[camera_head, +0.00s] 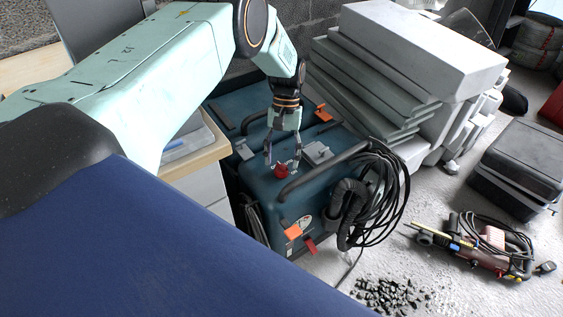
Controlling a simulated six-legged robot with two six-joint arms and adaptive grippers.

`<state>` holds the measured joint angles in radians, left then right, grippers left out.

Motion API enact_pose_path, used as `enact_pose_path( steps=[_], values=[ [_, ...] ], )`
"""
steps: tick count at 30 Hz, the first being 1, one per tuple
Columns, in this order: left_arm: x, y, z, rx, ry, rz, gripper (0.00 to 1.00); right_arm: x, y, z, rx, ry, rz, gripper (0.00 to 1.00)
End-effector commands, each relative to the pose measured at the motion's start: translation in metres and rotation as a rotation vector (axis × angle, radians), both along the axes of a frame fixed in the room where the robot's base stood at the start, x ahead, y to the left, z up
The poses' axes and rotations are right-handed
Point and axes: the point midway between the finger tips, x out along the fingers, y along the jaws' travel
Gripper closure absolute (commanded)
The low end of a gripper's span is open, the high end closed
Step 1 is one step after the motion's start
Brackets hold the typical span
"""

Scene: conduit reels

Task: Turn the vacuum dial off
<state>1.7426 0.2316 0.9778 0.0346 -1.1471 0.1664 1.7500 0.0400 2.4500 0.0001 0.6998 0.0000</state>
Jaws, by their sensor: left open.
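The vacuum (262,196) is a teal boxy machine with a dark handle bar and orange latches, standing on the floor in the middle of the view. A small red dial (281,170) sits on its top face. My left gripper (282,164) points down over the vacuum's top, open, with its fingertips at the dial, one on either side as far as I can tell. Whether the fingers touch the dial is too small to tell. The dial's marking cannot be read. My right gripper is not in view.
A black hose and coiled cable (385,200) hang on the vacuum's right side. Stacked grey-white boards (400,50) stand behind it. A wooden-topped cabinet (200,150) stands close on the left. A red power tool (480,245), rubble (390,295) and a black case (520,165) lie right.

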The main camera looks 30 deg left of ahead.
Motion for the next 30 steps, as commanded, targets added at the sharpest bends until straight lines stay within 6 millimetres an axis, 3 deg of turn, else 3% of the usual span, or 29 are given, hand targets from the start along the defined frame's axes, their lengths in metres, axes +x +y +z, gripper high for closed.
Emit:
enact_pose_path(
  steps=[9, 15, 30],
  values=[
    [0.024, 0.010, 0.061, 0.000, -0.003, 0.000, 0.43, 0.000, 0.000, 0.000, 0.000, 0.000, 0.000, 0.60],
    [0.033, 0.014, 0.085, 0.001, -0.001, 0.001, 0.43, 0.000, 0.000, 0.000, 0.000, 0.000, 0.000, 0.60],
    [0.035, 0.016, 0.093, 0.000, 0.001, 0.001, 0.43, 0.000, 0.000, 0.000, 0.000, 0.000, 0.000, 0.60]
  ],
)
